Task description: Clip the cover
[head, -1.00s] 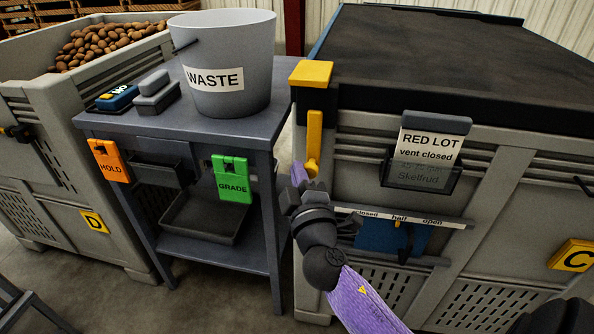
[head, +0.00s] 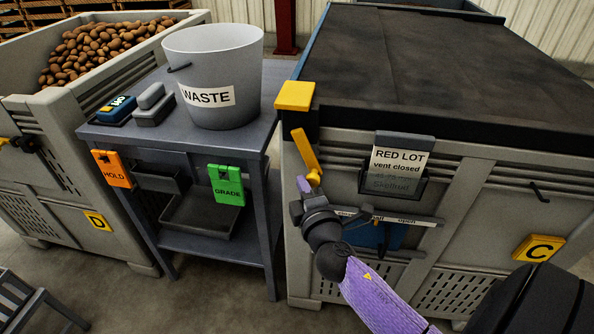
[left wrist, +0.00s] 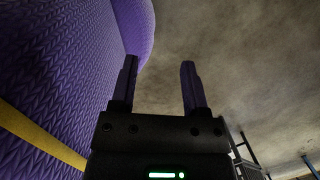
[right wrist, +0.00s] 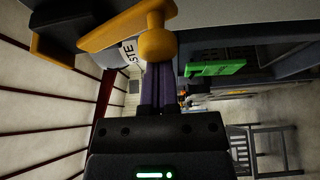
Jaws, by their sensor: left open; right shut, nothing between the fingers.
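The black cover (head: 430,50) lies over the top of bin C, with a yellow corner piece (head: 295,95) at its near left corner. Below that corner hangs a yellow lever (head: 305,152), tilted with its lower end to the right. My right gripper (head: 304,184) is shut and empty at the lever's lower end. In the right wrist view its fingertips (right wrist: 158,70) appear at the lever's round knob (right wrist: 158,45); whether they touch is unclear. My left gripper (left wrist: 159,62) is open and empty over the floor, beside purple sleeve fabric.
A narrow gap separates table and bin.

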